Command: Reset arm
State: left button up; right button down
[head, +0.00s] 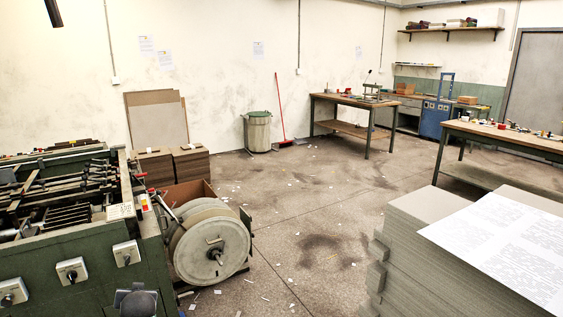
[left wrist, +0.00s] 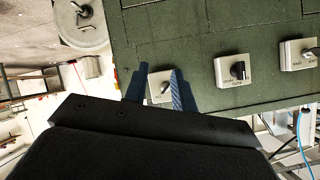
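My left gripper (left wrist: 159,69) shows in the left wrist view with two blue-grey fingers apart and nothing held between them. It is in front of the green machine (left wrist: 200,30), with a white switch box (left wrist: 158,90) showing in the gap between the fingers. I cannot tell whether the fingers touch the box. In the head view a dark part at the bottom, in front of the green machine (head: 90,300), seems to be my left arm; its fingers are not clear there. My right gripper is in neither view.
The machine carries a large grey disc (head: 211,250) at its right end. A tall stack of greyboard (head: 410,235) with a printed sheet (head: 505,240) on top stands at the right. Littered open floor (head: 300,230) lies between them. Workbenches (head: 350,101) stand at the back.

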pick_arm(q)
jog(key=s+d+f+m+g+h, duration=0.2)
jog(key=s+d+f+h, duration=0.15)
jog(key=s+d, duration=0.85)
jog(key=s+d+f+m+g+h, duration=0.1)
jog(key=s+d+f+g+h, duration=0.2)
jog(key=s+d, duration=0.9)
jog(key=s+d+f+g, duration=0.1)
jog(key=s+f, duration=0.1)
jog(key=s, duration=0.5)
jog(key=s+d+f+g+h, duration=0.1)
jog(key=s+d+f, duration=0.1)
jog(key=s, duration=0.5)
jog(key=s+d+f+m+g, duration=0.1)
jog(key=s+d+f, duration=0.1)
jog(key=s, duration=0.5)
jog(key=shift+d+f+h, duration=0.25)
jog(key=shift+f+h, duration=0.1)
jog(key=shift+f, duration=0.5)
jog(key=shift+a, duration=0.1)
